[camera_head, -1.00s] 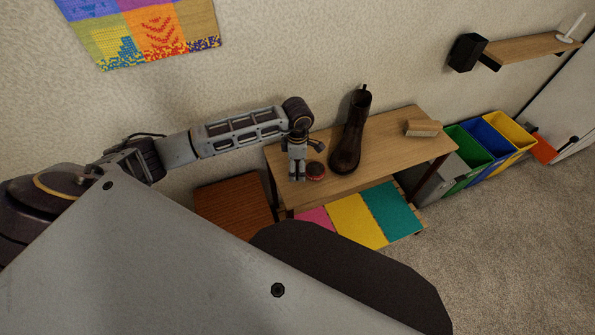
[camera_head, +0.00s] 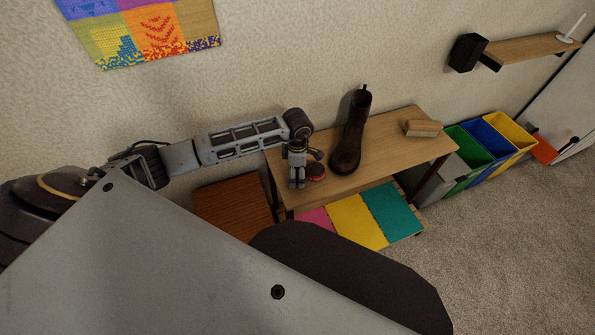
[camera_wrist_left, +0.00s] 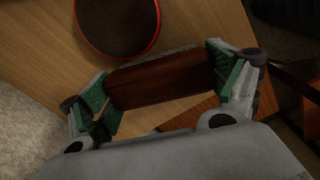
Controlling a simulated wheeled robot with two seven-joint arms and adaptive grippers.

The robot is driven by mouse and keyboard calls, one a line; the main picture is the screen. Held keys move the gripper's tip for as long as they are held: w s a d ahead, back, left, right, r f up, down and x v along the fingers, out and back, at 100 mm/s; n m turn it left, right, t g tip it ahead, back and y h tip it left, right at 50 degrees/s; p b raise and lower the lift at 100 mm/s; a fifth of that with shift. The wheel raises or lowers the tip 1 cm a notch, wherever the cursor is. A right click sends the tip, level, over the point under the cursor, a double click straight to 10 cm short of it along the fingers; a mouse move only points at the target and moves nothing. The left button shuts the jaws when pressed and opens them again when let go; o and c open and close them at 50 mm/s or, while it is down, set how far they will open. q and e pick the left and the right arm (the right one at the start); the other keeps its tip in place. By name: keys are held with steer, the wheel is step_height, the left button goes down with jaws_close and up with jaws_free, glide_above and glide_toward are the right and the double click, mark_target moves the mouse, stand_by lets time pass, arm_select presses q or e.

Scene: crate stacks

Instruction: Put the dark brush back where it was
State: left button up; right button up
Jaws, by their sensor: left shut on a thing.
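My left gripper (camera_head: 297,184) is at the left end of the wooden bench, beside the round tin with a red rim (camera_head: 316,172). In the left wrist view my left gripper (camera_wrist_left: 168,88) is shut on the dark brush (camera_wrist_left: 160,80), one green-padded finger at each end. The brush has a dark reddish-brown wooden back and a thin greyish bristle edge. The tin (camera_wrist_left: 117,22) lies just beyond the brush there. In the head view the brush is largely hidden by the gripper. I cannot tell whether it touches the bench. My right gripper is not in view.
A tall dark boot (camera_head: 351,140) stands on the bench (camera_head: 385,148), right of the tin. A light brush (camera_head: 423,128) lies at the bench's right end. Coloured mats (camera_head: 355,218) are below. Several bins (camera_head: 487,143) stand to the right. A brown wooden surface (camera_head: 232,207) is at left.

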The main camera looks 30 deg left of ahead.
mark_target(297, 169)
arm_select(q)
steer(key=shift+f, duration=0.1)
steer(key=o, duration=0.7)
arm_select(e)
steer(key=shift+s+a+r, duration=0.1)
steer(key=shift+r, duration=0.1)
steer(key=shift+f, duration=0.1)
arm_select(q)
step_height(297, 169, up, 11)
steer(key=shift+f+p, duration=0.15)
steer(key=shift+p, duration=0.55)
steer(key=shift+r, duration=0.75)
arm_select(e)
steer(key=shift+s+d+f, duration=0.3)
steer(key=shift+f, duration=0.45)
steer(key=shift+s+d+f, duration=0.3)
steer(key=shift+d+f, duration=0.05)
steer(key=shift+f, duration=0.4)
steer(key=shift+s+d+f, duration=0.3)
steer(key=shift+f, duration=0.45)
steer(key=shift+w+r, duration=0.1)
